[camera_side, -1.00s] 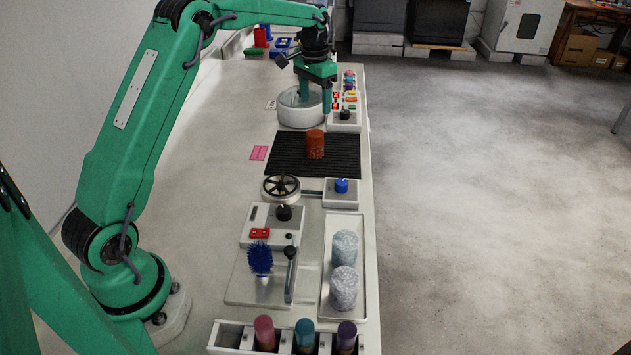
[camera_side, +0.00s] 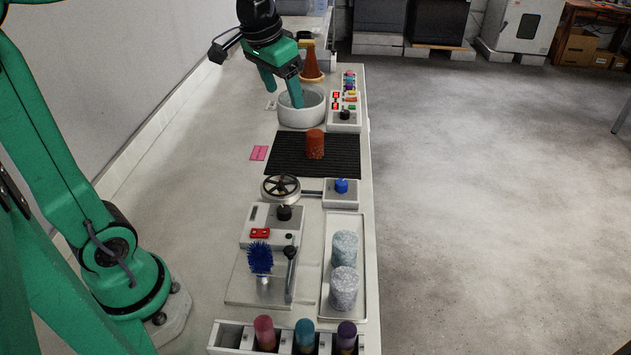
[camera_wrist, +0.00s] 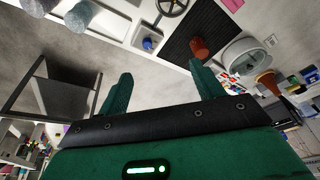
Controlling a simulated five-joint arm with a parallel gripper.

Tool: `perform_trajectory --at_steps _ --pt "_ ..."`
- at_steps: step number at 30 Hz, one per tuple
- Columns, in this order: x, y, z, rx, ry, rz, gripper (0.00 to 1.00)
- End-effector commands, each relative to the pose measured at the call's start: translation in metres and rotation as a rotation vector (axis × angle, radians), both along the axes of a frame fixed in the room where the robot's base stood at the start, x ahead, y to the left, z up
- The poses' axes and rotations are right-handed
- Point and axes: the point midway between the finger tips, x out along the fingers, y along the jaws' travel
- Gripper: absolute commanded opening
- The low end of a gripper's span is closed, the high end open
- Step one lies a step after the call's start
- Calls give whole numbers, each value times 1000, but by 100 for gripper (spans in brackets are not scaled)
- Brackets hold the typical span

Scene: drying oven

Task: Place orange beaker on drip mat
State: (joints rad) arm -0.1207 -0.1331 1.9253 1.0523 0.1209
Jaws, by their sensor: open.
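The orange beaker (camera_side: 315,144) stands upright on the black ribbed drip mat (camera_side: 285,160), toward its right side. In the wrist view the beaker (camera_wrist: 199,47) and the drip mat (camera_wrist: 186,30) show at the upper right. My gripper (camera_side: 281,92) is open and empty, raised at the far part of the bench. In the side view it overlaps the round white bowl (camera_side: 303,113) behind the mat, apart from the beaker. In the wrist view its two fingers (camera_wrist: 163,85) are spread wide with nothing between them.
A handwheel (camera_side: 281,187) and a blue-knobbed box (camera_side: 341,190) stand in front of the mat. A tray (camera_side: 326,285) with two speckled cylinders lies nearer. A rack (camera_side: 231,335) holds three coloured bottles. An orange cone (camera_side: 311,66) stands behind the bowl. A pink card lies left of the mat.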

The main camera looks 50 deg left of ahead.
Motion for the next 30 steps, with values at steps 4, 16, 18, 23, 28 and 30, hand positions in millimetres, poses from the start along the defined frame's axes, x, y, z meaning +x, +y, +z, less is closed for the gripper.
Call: perform_trajectory --at_steps 4,16,18,23,28,30 --pt "-34 -13 2 -2 -43 -3 67" --pt "-117 -38 -20 -21 -146 -7 67" --pt "-129 -40 -26 -25 -162 -8 67" --pt "-146 -44 -37 -31 -188 -9 67" --pt "-154 -46 -43 -35 -197 -9 67" --pt "-154 -46 -43 -35 -197 -9 67"
